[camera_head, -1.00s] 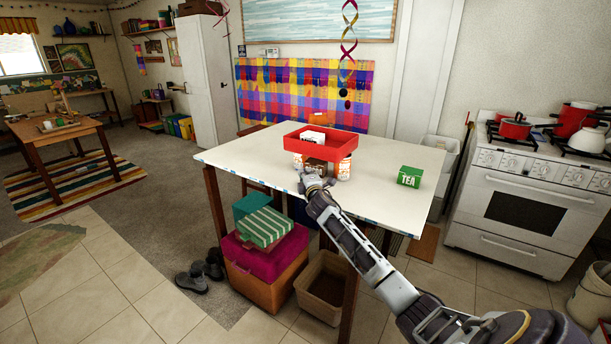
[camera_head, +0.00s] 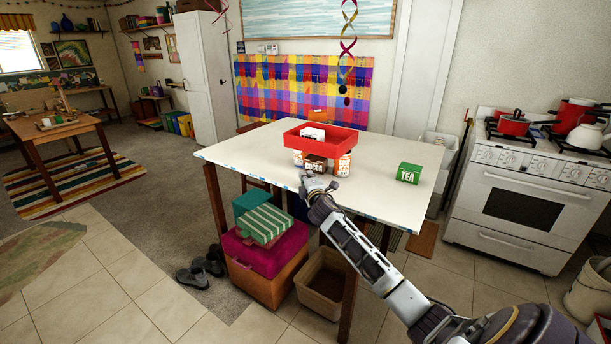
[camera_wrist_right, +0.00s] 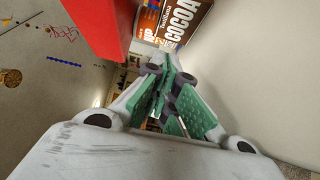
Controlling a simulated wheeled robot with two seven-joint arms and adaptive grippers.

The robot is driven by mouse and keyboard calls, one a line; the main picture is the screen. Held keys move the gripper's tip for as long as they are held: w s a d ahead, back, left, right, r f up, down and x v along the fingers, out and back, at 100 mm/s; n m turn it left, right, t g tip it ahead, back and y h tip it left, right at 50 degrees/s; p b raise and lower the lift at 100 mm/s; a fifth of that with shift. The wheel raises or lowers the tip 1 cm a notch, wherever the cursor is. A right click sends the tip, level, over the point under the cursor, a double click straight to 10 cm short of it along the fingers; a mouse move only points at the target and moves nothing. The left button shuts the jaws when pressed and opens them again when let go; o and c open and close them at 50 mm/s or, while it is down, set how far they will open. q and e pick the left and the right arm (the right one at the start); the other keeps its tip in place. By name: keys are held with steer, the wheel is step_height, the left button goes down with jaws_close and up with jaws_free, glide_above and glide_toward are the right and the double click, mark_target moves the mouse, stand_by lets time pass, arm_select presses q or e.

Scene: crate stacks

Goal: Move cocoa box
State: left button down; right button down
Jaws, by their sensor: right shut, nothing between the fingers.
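The brown cocoa box (camera_head: 315,163) stands on the white table (camera_head: 235,157), at or under the front of a red tray (camera_head: 322,143). In the right wrist view the cocoa box (camera_wrist_right: 184,20) shows its label at the top, with the red tray (camera_wrist_right: 97,28) beside it. My right gripper (camera_head: 312,182) is just in front of the cocoa box, near the table's front edge. In the right wrist view its green-padded fingers (camera_wrist_right: 166,88) are shut and empty, pointing toward the box. Whether they touch it is unclear. My left gripper is out of view.
White-and-orange containers (camera_head: 342,166) stand beside the cocoa box under the tray. A small white item (camera_head: 312,133) lies in the tray. A green tea box (camera_head: 409,173) stands on the right of the table; the table between is clear. A stove (camera_head: 530,190) stands further right.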

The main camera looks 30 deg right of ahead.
steer(key=shift+v, duration=2.2)
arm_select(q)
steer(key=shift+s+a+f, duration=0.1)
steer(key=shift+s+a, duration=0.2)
arm_select(e)
steer(key=shift+v, duration=0.8)
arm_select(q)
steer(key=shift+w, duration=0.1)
